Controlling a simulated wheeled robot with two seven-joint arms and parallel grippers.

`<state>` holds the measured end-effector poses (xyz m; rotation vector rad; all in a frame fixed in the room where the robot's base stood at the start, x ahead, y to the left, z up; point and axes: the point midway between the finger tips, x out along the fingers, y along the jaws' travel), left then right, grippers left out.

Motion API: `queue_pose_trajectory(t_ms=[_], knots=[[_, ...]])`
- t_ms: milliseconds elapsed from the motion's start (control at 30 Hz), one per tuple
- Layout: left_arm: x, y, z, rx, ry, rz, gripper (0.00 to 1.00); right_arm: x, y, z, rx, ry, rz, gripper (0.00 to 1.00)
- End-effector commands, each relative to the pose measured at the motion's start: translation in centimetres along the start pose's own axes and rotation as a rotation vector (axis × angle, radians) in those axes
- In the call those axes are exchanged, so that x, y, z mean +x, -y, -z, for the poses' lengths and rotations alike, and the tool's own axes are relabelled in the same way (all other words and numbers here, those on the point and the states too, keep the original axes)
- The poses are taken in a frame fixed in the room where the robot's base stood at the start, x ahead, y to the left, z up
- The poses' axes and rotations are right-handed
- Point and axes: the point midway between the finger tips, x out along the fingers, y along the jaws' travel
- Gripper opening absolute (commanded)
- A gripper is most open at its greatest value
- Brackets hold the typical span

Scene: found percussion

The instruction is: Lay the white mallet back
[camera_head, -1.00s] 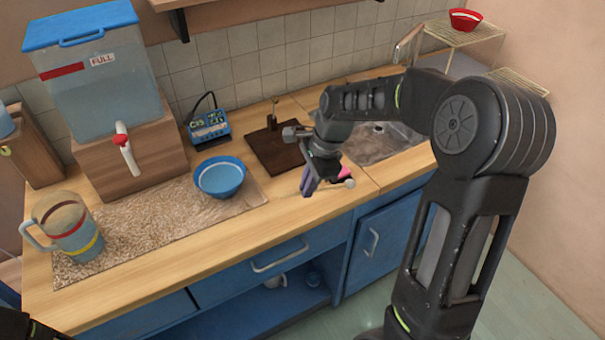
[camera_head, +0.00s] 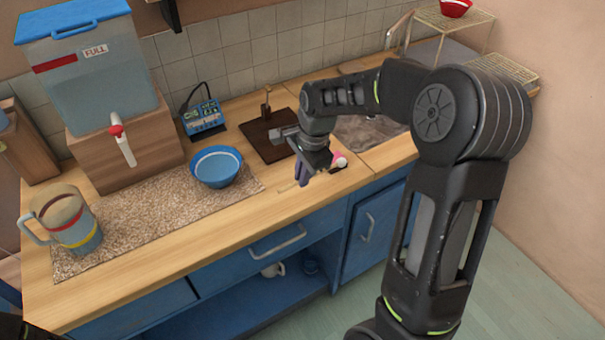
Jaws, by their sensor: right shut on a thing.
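My right gripper (camera_head: 302,178) is low over the front of the wooden counter, near its front edge. It is shut on the white mallet (camera_head: 341,163). The mallet's small pale round head shows right of the fingers, against a pink patch. A thin pale stick shows left of the fingers, and the fingers hide the middle. I cannot tell whether the mallet touches the counter. My left gripper is not in view.
A blue bowl (camera_head: 217,168) and a striped jug (camera_head: 72,222) stand on a speckled mat (camera_head: 150,222). A dark board (camera_head: 262,142) with an upright peg lies behind the gripper. A water dispenser (camera_head: 95,75) stands at left. The sink (camera_head: 368,135) is at right.

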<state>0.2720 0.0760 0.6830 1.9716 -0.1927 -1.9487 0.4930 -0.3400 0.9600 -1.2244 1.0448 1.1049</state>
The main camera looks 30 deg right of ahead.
Motion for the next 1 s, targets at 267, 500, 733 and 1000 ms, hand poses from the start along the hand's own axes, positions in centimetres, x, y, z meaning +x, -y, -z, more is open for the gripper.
queue_pose_trajectory(t_ms=[267, 500, 733, 1000], knots=[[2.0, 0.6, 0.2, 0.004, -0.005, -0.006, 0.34, 2.9, -0.5, 0.2, 0.0, 0.001, -0.001, 0.0], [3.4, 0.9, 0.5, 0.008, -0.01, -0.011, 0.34, 5.2, -0.9, 0.3, 0.001, 0.001, -0.002, 0.0], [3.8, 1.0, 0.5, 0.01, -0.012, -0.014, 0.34, 6.0, -1.0, 0.4, 0.001, 0.001, -0.001, 0.0], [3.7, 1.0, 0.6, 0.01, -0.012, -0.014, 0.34, 5.9, -1.0, 0.4, 0.001, 0.001, -0.001, 0.0]])
